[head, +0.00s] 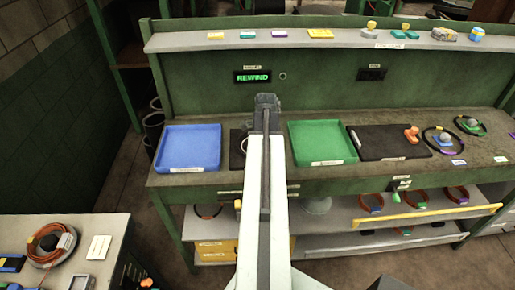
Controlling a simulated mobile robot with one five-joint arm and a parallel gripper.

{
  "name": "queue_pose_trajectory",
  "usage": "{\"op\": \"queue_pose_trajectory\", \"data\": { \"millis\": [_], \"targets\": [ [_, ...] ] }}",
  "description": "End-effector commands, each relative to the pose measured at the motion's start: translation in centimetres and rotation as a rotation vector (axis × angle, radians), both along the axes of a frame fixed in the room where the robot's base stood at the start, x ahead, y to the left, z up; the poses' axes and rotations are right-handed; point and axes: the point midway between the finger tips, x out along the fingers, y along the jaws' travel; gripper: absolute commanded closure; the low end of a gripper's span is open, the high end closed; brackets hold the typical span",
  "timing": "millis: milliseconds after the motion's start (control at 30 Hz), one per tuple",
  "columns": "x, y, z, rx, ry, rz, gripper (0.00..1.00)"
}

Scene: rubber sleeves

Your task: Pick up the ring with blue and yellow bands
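I cannot make out a ring with blue and yellow bands for certain. Dark rings lie at the right of the bench: one ring (426,136) has a purple patch at its lower edge, and another ring (482,131) has green on it. More rings lie on the shelf below, including an orange-red one (363,204) and one with purple (466,193). Part of a pale curved thing (243,146) shows beside my arm, mostly hidden. My gripper (266,99) is raised in front of the bench, between the blue and green trays, seen from behind; its fingers cannot be made out.
A blue tray (188,165) and a green tray (320,162) stand on the bench, with a black mat (380,153) right of the green one. An upper shelf (270,43) holds small coloured parts. A side table (110,225) with a cable coil stands at lower left.

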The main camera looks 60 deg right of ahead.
Motion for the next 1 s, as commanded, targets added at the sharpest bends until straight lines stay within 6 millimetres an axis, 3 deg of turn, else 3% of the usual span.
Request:
{"op": "queue_pose_trajectory", "data": {
  "millis": [67, 200, 1000],
  "targets": [
    [0.02, 0.01, 0.16, 0.000, 0.000, 0.000, 0.65],
    [0.03, 0.02, 0.18, 0.000, 0.000, 0.001, 1.00],
    [0.09, 0.06, 0.17, 0.000, 0.000, 0.002, 1.00]
  ]
}}
